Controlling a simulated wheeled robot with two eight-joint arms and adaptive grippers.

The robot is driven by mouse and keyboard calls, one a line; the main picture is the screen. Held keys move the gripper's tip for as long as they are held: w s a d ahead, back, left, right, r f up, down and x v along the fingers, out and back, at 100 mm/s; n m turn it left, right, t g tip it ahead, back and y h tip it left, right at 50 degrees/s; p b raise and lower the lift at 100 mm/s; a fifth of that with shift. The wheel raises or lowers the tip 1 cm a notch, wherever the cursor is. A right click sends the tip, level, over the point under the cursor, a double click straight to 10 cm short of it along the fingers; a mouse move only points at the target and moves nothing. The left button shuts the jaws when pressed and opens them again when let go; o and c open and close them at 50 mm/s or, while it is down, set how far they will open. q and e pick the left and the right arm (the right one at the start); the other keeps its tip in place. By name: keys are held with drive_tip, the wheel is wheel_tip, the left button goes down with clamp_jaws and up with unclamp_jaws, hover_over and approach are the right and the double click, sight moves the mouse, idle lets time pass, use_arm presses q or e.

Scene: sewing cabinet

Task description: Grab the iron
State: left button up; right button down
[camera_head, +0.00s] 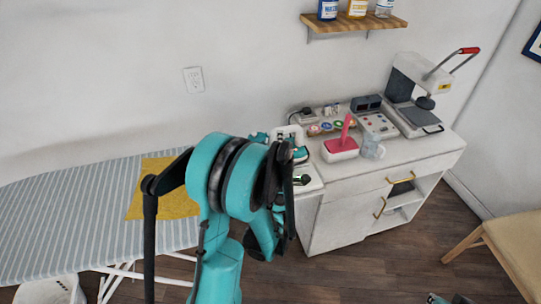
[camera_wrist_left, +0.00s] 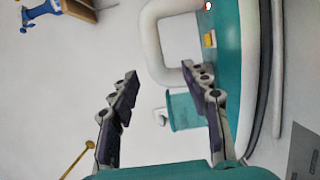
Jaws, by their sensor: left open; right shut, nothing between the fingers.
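The iron has a teal body and a white loop handle. It fills the upper right of the left wrist view, with its body (camera_wrist_left: 227,50) beside the handle. In the head view the iron (camera_head: 300,155) shows only partly behind my left arm, at the cabinet's left end. My left gripper (camera_wrist_left: 160,76) is open, its fingertips close to the handle. One finger overlaps the iron in the picture; I cannot tell whether it touches. In the head view my left arm mostly hides this gripper. My right gripper (camera_head: 448,299) is shut and empty, at the bottom edge, partly cut off.
The white cabinet (camera_head: 335,205) carries a pink-topped box (camera_head: 340,149), a glass jug (camera_head: 372,146), thread spools and a heat press (camera_head: 408,95). A striped ironing board (camera_head: 80,210) with a yellow cloth (camera_head: 160,200) stands at left. A chair (camera_head: 510,250) is at right.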

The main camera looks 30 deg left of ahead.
use_arm(q)
drive_tip(key=x, duration=0.4)
drive_tip(key=b+x, duration=0.1)
drive_tip(key=x, duration=0.1)
drive_tip(key=shift+w+d+r, duration=0.2)
drive_tip(key=shift+w+r, duration=0.1)
drive_tip(key=shift+w, duration=0.25)
drive_tip(key=shift+c, duration=0.3)
drive_tip(key=shift+r, duration=0.1)
clamp_jaws()
